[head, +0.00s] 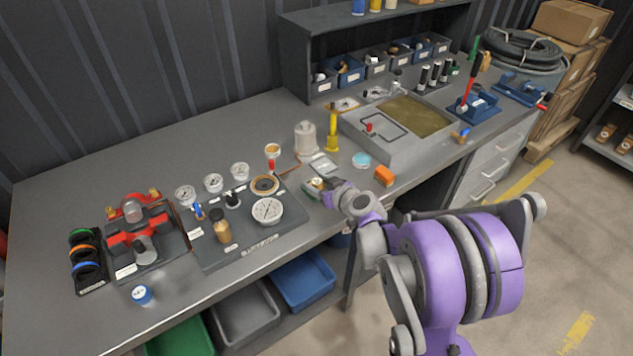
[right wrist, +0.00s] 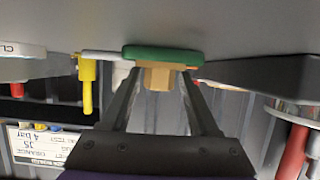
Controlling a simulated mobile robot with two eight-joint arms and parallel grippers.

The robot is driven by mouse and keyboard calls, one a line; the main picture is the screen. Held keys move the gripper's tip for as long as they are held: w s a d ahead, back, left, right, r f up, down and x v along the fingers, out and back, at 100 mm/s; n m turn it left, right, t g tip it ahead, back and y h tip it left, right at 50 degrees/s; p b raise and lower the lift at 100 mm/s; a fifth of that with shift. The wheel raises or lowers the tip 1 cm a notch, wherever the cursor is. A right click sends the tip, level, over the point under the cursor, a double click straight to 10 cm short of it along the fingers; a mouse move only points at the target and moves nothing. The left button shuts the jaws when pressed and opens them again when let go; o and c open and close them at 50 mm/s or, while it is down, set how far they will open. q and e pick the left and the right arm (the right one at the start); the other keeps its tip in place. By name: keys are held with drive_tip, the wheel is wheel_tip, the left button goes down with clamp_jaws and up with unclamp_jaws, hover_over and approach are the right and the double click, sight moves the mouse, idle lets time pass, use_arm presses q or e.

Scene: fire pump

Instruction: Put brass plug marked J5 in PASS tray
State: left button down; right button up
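My right gripper (head: 322,185) is low at the front edge of the bench, right of the gauge board. In the right wrist view its two fingers (right wrist: 160,88) lie against both sides of a brass hex plug (right wrist: 158,77) with a green round disc at one end. The plug's marking is not readable. It shows small in the head view (head: 314,184), partly hidden by the gripper. In the right wrist view a card (right wrist: 45,145) reads J5 and 4 bar, upside down. A green tray (head: 180,340) sits under the bench; no PASS label is readable. My left gripper is out of view.
The gauge board (head: 235,255) with gauges and a brass fitting (head: 222,230) stands left of my right gripper. A grey tray (head: 245,318) and a blue tray (head: 305,280) lie under the bench. An orange block (head: 384,176) and a test basin (head: 385,150) are to the right.

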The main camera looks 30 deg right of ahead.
drive_tip(key=shift+r, duration=0.15)
drive_tip(key=shift+s+d+r, duration=0.1)
drive_tip(key=shift+s+r, duration=0.05)
drive_tip(key=shift+s, duration=0.1)
drive_tip(key=p+v, duration=0.1)
drive_tip(key=v, duration=0.9)
drive_tip(key=shift+s+r, duration=0.2)
drive_tip(key=shift+s, duration=0.3)
drive_tip(key=s+a+f+g+y, duration=0.1)
drive_tip(key=s+a+g+y, duration=0.2)
drive_tip(key=a, duration=0.6)
drive_tip(key=s+a+f+g+h, duration=0.1)
drive_tip(key=s+a+g+h, duration=0.1)
drive_tip(key=s, duration=0.5)
drive_tip(key=s+a+f+g+h, duration=0.2)
drive_tip(key=s+a+g, duration=0.1)
drive_tip(key=s, duration=0.5)
drive_tip(key=shift+s+a+f+m, duration=0.2)
drive_tip(key=shift+a+f+m, duration=0.15)
drive_tip(key=shift+a, duration=0.55)
